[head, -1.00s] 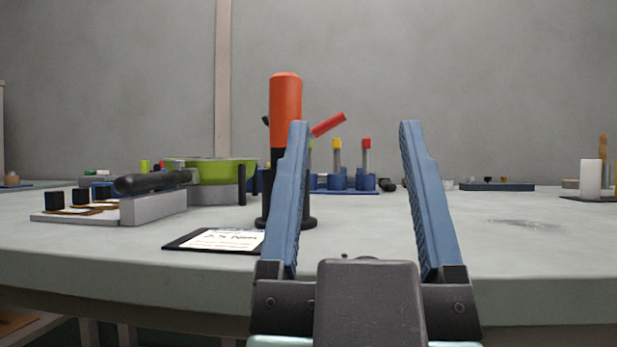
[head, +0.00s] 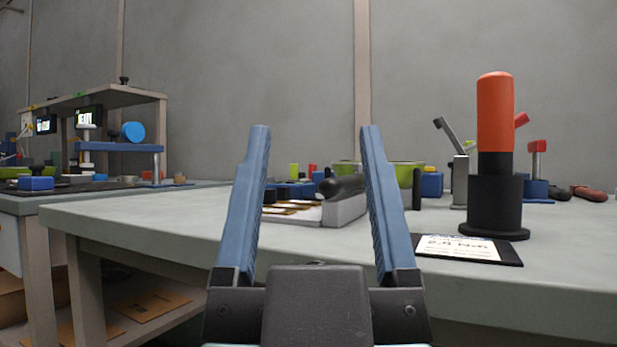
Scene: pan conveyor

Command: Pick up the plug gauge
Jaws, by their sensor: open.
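My gripper (head: 315,130) is open and empty, with its two blue fingers apart and pointing ahead over the near edge of the table (head: 130,225). I cannot tell for sure which thing is the plug gauge. A piece with a red top and a metal shaft (head: 537,147) stands in a blue holder (head: 537,189) at the right, partly behind the orange-handled tool (head: 495,112). That tool stands upright in a black round base (head: 494,208), right of my gripper and apart from it.
A label card (head: 468,248) lies before the black base. A green pan (head: 408,173) and its dark handle (head: 341,186) by a grey block (head: 345,208) show beyond and between my fingers. Another workbench with a shelf (head: 105,95) stands at the left. The table's left front is clear.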

